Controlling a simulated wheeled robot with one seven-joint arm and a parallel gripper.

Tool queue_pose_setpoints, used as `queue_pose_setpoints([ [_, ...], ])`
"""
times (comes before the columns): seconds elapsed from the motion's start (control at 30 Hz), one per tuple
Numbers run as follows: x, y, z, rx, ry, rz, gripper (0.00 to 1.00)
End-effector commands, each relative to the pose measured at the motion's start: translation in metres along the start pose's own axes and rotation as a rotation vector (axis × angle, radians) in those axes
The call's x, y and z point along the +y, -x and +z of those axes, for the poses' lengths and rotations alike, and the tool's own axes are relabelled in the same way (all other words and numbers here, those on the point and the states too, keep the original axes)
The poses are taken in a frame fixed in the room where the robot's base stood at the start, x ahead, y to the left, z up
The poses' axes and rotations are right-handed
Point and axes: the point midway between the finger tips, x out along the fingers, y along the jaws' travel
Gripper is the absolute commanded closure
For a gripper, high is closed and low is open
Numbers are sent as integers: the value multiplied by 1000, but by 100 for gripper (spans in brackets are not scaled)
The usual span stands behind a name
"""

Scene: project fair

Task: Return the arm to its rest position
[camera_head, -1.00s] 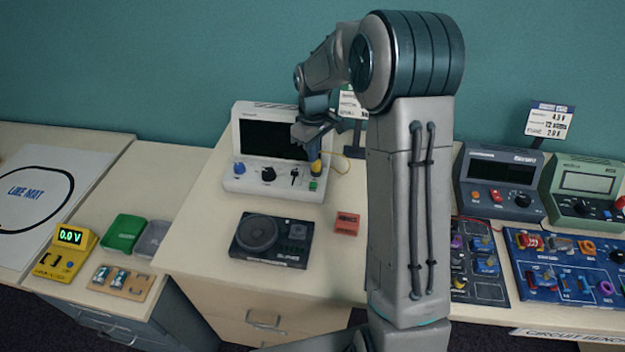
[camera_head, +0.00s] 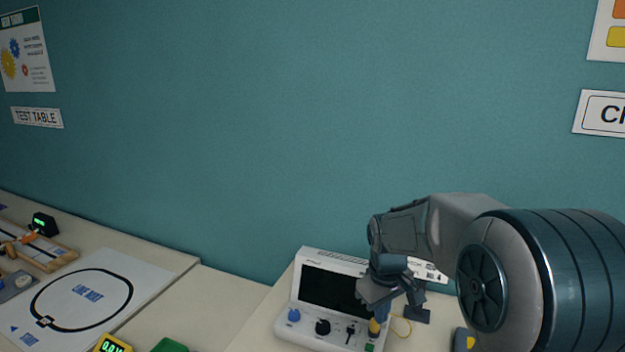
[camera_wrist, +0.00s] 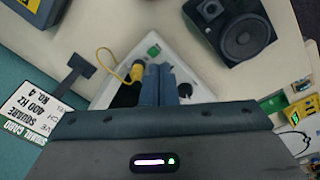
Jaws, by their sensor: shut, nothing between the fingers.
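My arm reaches from the lower right of the head view toward the white scope-like device (camera_head: 335,290) with a dark screen. My gripper (camera_head: 378,312) is at the right side of that device, in front of its screen and by the yellow plug on its panel. In the wrist view, my gripper's fingers (camera_wrist: 157,85) are together and empty. They point at the white device (camera_wrist: 185,75), beside the yellow plug (camera_wrist: 137,70) with its yellow cable. Whether the fingertips touch the panel is not clear.
A sign card on a stand (camera_wrist: 32,105) is close beside my gripper. A black speaker unit (camera_wrist: 235,30) lies on the same table. To the left are a line mat (camera_head: 85,295), a yellow meter (camera_head: 112,343) and a green box (camera_head: 170,345). The wall behind is bare in the middle.

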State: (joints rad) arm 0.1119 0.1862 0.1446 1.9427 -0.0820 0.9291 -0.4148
Motion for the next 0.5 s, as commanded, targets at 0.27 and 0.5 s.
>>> queue_pose_setpoints([
  [0.27,-35,44,70,84,-180,49,100],
  [0.5,-67,58,131,168,-337,55,100],
])
